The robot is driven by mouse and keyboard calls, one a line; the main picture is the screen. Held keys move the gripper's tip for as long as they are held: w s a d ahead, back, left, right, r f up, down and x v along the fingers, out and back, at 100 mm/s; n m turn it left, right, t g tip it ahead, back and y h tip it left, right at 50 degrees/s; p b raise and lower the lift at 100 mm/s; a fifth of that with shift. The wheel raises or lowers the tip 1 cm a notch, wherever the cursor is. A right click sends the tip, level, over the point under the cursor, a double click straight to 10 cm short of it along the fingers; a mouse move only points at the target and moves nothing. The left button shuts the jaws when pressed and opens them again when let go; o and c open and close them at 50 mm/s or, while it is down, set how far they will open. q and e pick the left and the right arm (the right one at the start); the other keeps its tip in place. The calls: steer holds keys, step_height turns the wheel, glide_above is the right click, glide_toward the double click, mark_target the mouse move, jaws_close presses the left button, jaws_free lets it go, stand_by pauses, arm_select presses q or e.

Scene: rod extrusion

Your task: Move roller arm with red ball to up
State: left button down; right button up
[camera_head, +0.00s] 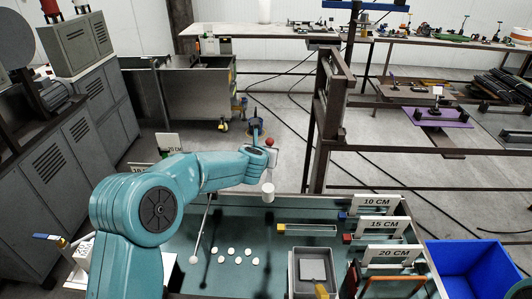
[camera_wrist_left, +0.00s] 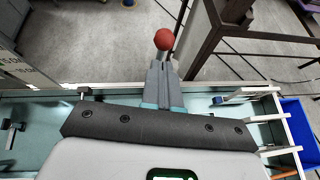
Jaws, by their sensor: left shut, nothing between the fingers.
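The red ball (camera_head: 269,142) shows beside the end of my left arm in the head view. Most of the roller arm is hidden. A white cylinder (camera_head: 268,190) shows below the gripper. My right gripper is out of view.
A green-topped table (camera_head: 215,275) holds several white pellets (camera_head: 231,251), a grey box (camera_head: 313,268) and signs such as 10 CM (camera_head: 377,201). A blue bin (camera_head: 470,268) stands at right. A brown metal post (camera_head: 328,120) rises just right of the gripper. Grey cabinets (camera_head: 90,115) stand left.

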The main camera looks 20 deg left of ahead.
arm_select(q)
steer(key=shift+w+a+r+v, duration=0.55)
steer(key=shift+r+v, duration=0.4)
steer(key=shift+v, duration=4.2)
steer(key=s+d+f+m+g+h, duration=0.1)
steer(key=s+d+f+m+g, duration=0.1)
steer(key=s+f+m, duration=0.6)
steer(key=s+d+f+m+g+h, duration=0.15)
steer(key=f+m, duration=0.35)
steer(key=f, duration=0.7)
steer(key=s+d+f+m+g, duration=0.1)
steer(key=s+f+m+g, duration=0.1)
steer(key=s+f+m, duration=0.45)
steer(key=s+d+f+m+g+h, duration=0.1)
steer(key=s+d+f+m+g, duration=0.2)
steer(key=s+f+m, duration=0.3)
steer(key=s+d+f+m+g+h, duration=0.2)
steer(key=s+f+m, duration=0.4)
steer(key=s, duration=0.8)
steer(key=d+m+g, duration=0.1)
steer(key=m, duration=0.2)
steer(key=shift+s+d+f+b, duration=0.3)
steer(key=shift+f+b, duration=0.05)
steer(key=shift+b, duration=0.05)
